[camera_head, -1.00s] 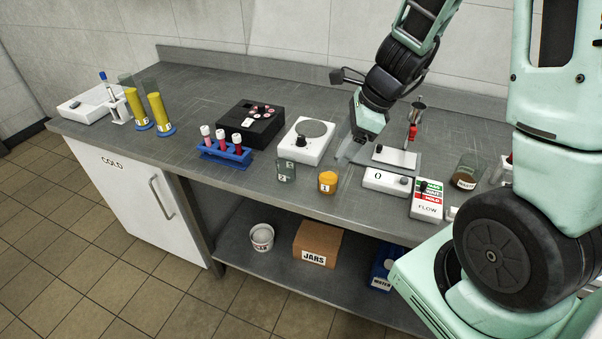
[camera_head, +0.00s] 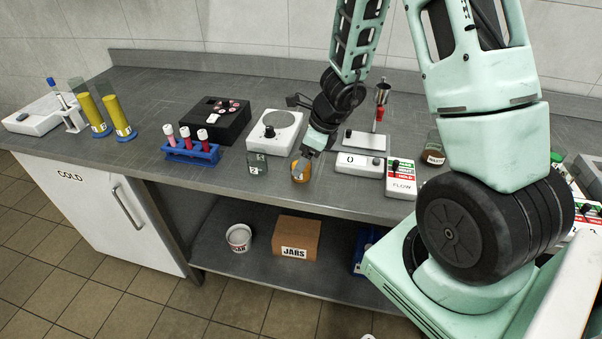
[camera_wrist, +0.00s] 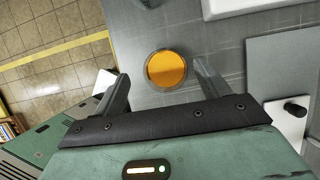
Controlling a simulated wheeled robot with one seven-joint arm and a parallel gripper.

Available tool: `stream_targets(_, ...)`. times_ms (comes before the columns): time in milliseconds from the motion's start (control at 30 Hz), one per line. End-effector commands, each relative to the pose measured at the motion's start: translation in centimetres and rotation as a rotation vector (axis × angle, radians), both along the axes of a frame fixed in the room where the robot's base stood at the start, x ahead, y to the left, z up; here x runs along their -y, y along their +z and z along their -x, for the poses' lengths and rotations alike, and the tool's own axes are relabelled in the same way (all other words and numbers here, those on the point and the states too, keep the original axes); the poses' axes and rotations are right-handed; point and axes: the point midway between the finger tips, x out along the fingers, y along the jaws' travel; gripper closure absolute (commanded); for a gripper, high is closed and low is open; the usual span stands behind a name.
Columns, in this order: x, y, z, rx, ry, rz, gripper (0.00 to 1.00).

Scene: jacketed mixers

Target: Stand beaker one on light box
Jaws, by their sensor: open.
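Beaker one (camera_head: 300,172) is a small clear beaker with orange contents. It stands upright near the front edge of the bench and is partly hidden by my gripper. My gripper (camera_head: 305,156) is open and points down over it. In the wrist view, the orange round of beaker one (camera_wrist: 166,69) lies between the two fingertips of my gripper (camera_wrist: 160,72), with gaps on both sides. I cannot tell how far down the fingers reach. No object is clearly marked as the light box; a flat white box (camera_head: 32,117) sits at the far left of the bench.
Beaker two (camera_head: 257,164) stands just left of beaker one. Behind them is a white mixer with a round plate (camera_head: 284,123). Right are a white box marked 0 (camera_head: 358,165) and a FLOW box (camera_head: 400,180). A blue rack of tubes (camera_head: 190,154) is further left.

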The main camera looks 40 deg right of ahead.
Motion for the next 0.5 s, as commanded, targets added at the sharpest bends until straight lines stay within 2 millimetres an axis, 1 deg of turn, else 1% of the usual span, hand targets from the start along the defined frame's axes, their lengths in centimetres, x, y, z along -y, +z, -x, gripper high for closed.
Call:
stream_targets(200,0.0,-3.1,-1.1,-0.004,0.0,-0.001,0.25)
stream_targets(300,-0.4,-4.2,-1.4,-0.003,0.002,-0.001,0.25)
stream_targets(500,-0.5,-4.7,-1.7,0.0,0.0,0.0,0.25)
